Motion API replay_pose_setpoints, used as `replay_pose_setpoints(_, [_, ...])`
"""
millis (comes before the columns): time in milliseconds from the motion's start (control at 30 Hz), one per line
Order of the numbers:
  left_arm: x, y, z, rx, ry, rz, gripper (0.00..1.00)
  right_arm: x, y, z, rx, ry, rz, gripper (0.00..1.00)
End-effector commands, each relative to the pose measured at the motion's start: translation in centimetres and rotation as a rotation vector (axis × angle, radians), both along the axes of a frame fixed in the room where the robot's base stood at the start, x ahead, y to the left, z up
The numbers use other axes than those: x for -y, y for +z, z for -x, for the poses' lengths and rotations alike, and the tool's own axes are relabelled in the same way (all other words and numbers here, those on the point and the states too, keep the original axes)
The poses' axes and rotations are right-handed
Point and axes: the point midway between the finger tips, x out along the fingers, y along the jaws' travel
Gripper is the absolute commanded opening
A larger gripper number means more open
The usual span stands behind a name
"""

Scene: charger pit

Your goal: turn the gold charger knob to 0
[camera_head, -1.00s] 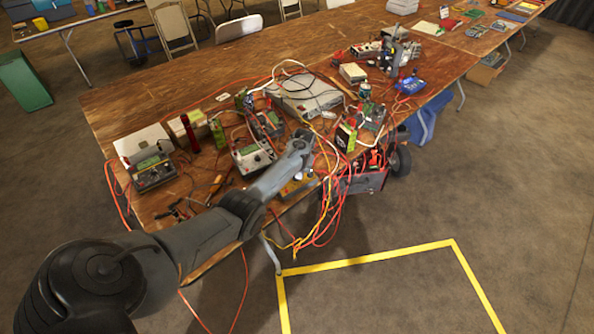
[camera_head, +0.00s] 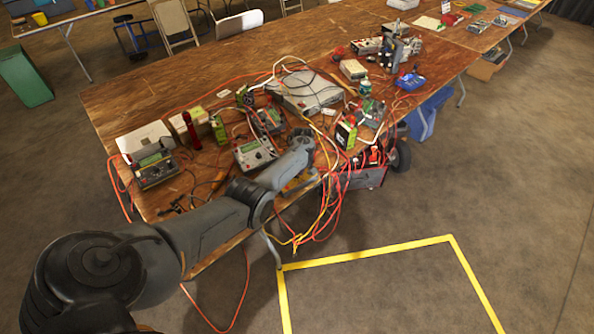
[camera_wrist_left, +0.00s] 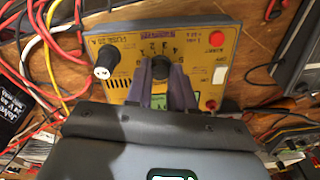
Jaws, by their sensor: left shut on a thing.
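The gold charger (camera_wrist_left: 200,55) fills the middle of the left wrist view. Its yellow panel has a white-tipped black post, a red button and printed numbers. In the head view a little of the charger (camera_head: 297,186) shows at the table's front edge, under my left wrist. My left gripper (camera_wrist_left: 161,72) is over the panel, its two fingers shut on the knob (camera_wrist_left: 161,66) just below the numbers. The fingers hide most of the knob, so its pointer setting cannot be read. My right gripper is in neither view.
Orange and yellow cables (camera_head: 325,205) hang off the table edge beside the charger. A grey-red meter (camera_head: 255,153) and a green battery (camera_head: 345,132) stand close by. A red cart (camera_head: 362,177) is at the right. The floor in front is clear, marked with yellow tape (camera_head: 370,253).

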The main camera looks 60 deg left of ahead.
Motion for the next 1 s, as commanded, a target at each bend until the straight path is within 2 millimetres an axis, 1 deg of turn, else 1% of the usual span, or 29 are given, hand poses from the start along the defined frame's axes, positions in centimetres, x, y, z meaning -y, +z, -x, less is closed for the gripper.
replay_pose_setpoints(400, [-0.01, -0.21, 0.09, 0.0, 0.009, -0.001, 0.0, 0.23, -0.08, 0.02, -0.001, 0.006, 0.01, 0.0])
replay_pose_setpoints(433, [-0.01, -0.21, 0.09, 0.0, 0.009, -0.001, 0.24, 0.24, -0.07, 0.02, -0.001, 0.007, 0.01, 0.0])
replay_pose_setpoints(500, [0.0, -0.2, 0.08, 0.0, 0.009, -0.001, 0.35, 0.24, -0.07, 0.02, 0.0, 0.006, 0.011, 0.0])
replay_pose_setpoints(600, [0.0, -0.15, 0.06, 0.001, 0.008, -0.001, 0.48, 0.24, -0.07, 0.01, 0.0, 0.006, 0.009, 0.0])
replay_pose_setpoints(867, [-0.01, -0.01, 0.02, 0.001, 0.008, 0.0, 0.48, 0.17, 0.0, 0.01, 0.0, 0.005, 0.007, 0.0])
replay_pose_setpoints(1000, [0.07, 0.79, -0.03, 0.002, 0.007, -0.001, 0.48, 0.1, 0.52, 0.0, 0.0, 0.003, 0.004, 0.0])
